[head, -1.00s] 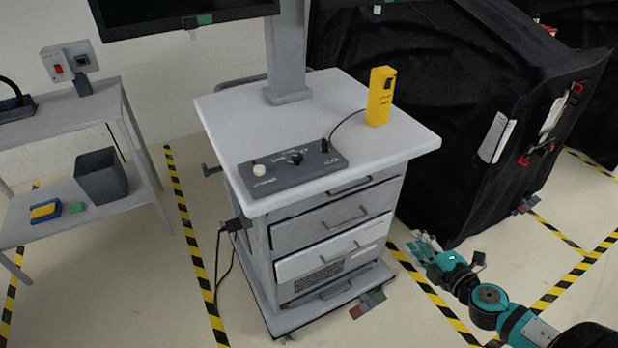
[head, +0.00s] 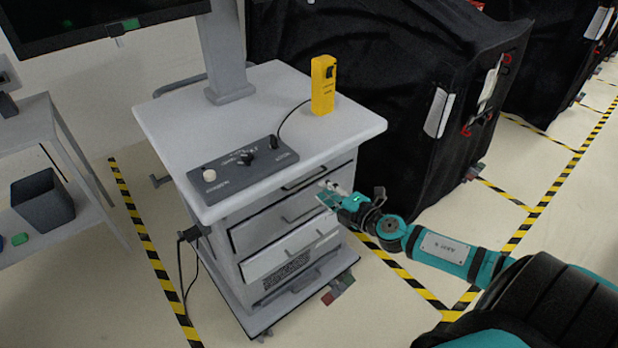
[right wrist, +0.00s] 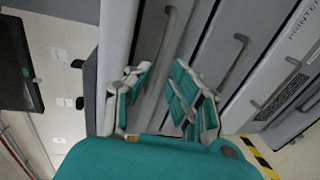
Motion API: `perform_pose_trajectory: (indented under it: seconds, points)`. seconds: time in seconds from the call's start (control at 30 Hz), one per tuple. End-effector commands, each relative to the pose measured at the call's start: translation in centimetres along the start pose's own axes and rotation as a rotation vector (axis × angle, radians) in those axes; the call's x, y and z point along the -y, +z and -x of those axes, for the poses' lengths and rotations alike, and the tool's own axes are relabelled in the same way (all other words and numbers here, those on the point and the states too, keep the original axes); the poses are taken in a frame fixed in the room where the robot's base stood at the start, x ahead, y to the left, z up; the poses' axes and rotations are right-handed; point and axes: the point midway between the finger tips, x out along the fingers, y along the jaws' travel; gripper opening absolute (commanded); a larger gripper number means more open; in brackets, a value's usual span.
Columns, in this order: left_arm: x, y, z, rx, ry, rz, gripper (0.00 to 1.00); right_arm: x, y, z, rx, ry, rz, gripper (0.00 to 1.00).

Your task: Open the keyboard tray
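The grey cart (head: 255,115) has a stack of fronts under its white top. The uppermost front (head: 325,172), just under the worktop, looks like the keyboard tray; it appears shut. Its bar handle (head: 304,180) shows, and in the right wrist view this handle (right wrist: 165,40) runs up between my fingers' directions. My right gripper (head: 330,194) is in front of the upper fronts, near the cart's right side. My left gripper is out of view.
A grey control box (head: 243,168) and a yellow device (head: 323,87) stand on the cart top. Lower drawers (head: 290,250) have bar handles. A black covered cart (head: 400,100) stands close behind at right. A shelf (head: 85,215) is at left. Floor to the right is free.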

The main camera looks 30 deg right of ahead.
Motion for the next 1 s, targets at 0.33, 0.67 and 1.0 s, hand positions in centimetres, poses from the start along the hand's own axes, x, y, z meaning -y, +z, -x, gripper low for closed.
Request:
perform_pose_trajectory:
  seconds: [0.33, 0.67, 1.0]
  points:
    - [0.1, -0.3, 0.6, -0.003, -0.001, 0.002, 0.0, -0.1, 0.0, -5.6, 0.002, 0.002, -0.002, 0.21]
    - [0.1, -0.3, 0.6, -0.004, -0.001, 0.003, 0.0, 0.0, -0.1, -7.7, 0.0, -0.001, 0.0, 0.21]
    - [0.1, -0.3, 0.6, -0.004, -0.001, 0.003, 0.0, 0.0, -0.1, -7.7, -0.001, -0.001, -0.001, 0.05]
